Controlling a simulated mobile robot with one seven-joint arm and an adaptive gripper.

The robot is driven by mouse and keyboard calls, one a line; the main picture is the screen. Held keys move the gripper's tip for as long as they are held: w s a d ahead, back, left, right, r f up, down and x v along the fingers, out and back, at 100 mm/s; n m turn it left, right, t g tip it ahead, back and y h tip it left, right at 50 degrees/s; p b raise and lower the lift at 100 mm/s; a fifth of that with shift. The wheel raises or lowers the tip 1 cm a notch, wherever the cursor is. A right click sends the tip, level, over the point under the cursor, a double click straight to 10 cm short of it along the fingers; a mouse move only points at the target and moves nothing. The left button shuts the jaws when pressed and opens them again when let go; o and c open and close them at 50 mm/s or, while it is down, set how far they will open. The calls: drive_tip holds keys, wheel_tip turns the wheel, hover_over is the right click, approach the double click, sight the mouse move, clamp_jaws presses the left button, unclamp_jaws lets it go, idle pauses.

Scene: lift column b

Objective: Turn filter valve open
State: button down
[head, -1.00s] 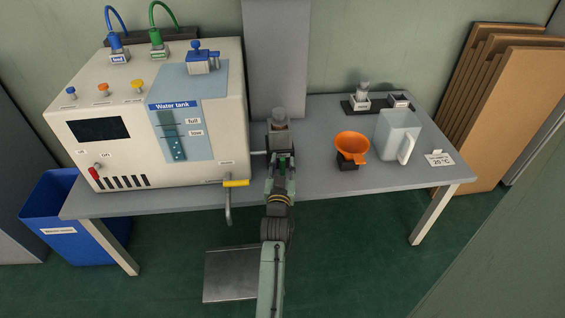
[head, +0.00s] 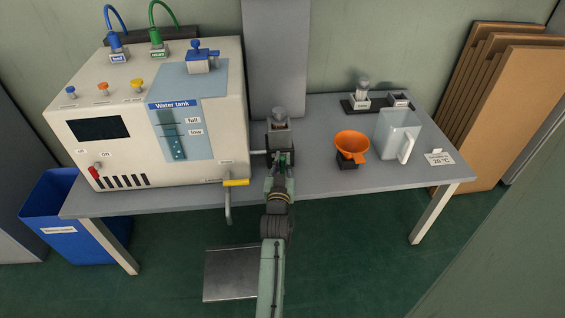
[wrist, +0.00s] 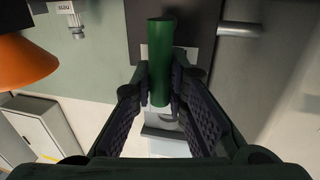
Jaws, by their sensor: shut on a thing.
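The filter valve has a green handle (wrist: 160,60), which stands lengthwise between the fingers in the wrist view. My gripper (wrist: 160,92) is shut on this handle, with one finger on each side. In the head view my gripper (head: 281,160) is just in front of the dark filter housing (head: 279,132), right of the white machine (head: 150,120). A short metal pipe (wrist: 238,29) meets the housing. In the head view the handle is mostly hidden by the gripper, and its exact angle cannot be told.
An orange funnel (head: 352,144) and a clear jug (head: 398,135) stand to the right on the grey table (head: 320,183). A yellow-handled tap (head: 235,183) sticks out at the left of my arm. A blue bin (head: 72,220) stands at the far left.

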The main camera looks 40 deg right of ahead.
drive_tip(key=shift+d+m, duration=0.1)
drive_tip(key=shift+m, duration=0.2)
drive_tip(key=m, duration=0.1)
drive_tip(key=d+m+p, duration=0.1)
drive_tip(key=shift+s+m+y, duration=0.3)
drive_tip(key=shift+m, duration=0.1)
drive_tip(key=m, duration=0.2)
drive_tip(key=d+m+y+p, duration=0.1)
drive_tip(key=m, duration=0.1)
drive_tip(key=shift+s+f, duration=0.4)
drive_tip(key=m, duration=0.1)
drive_tip(key=f+m, duration=0.1)
drive_tip(key=d+m+y, duration=0.1)
drive_tip(key=shift+s+f+m, duration=0.2)
drive_tip(key=shift+s+m, duration=0.1)
drive_tip(key=shift+m, duration=0.1)
drive_tip(key=shift+s+d+f+m+y, duration=0.1)
drive_tip(key=shift+f+m+y, duration=0.2)
drive_tip(key=shift+m, duration=0.5)
drive_tip(key=shift+d+f+m+y, duration=0.1)
drive_tip(key=shift+f+m+y, duration=0.2)
drive_tip(key=shift+m, duration=0.5)
drive_tip(key=shift+f, duration=0.1)
drive_tip(key=c, duration=1.6)
unclamp_jaws()
